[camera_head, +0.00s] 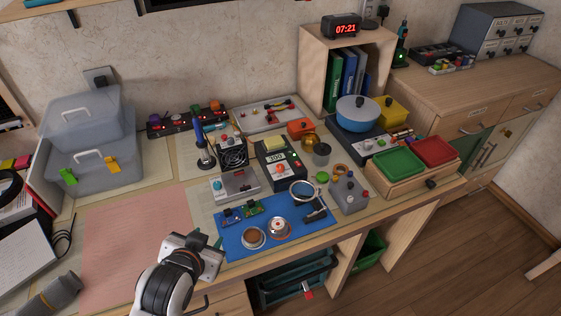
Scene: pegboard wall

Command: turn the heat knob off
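A black station with a lit display reading about 300 (276,158) stands mid-table, with small red and green controls on its front and a yellow sponge on top. A hot plate (350,141) with a blue pot (357,112) on it stands farther right; its front controls are too small to read. I cannot tell for sure which control is the heat knob. My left gripper (213,243) is low in the view, over the table's front left of the blue mat, apart from both devices. Its fingers are mostly hidden. My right gripper is not in view.
A blue mat (296,236) with small parts and round tins lies in front of the station. A soldering iron in its stand (204,150), a fan box (231,151) and a grey knobbed box (348,192) crowd around. The pink mat (130,235) is clear.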

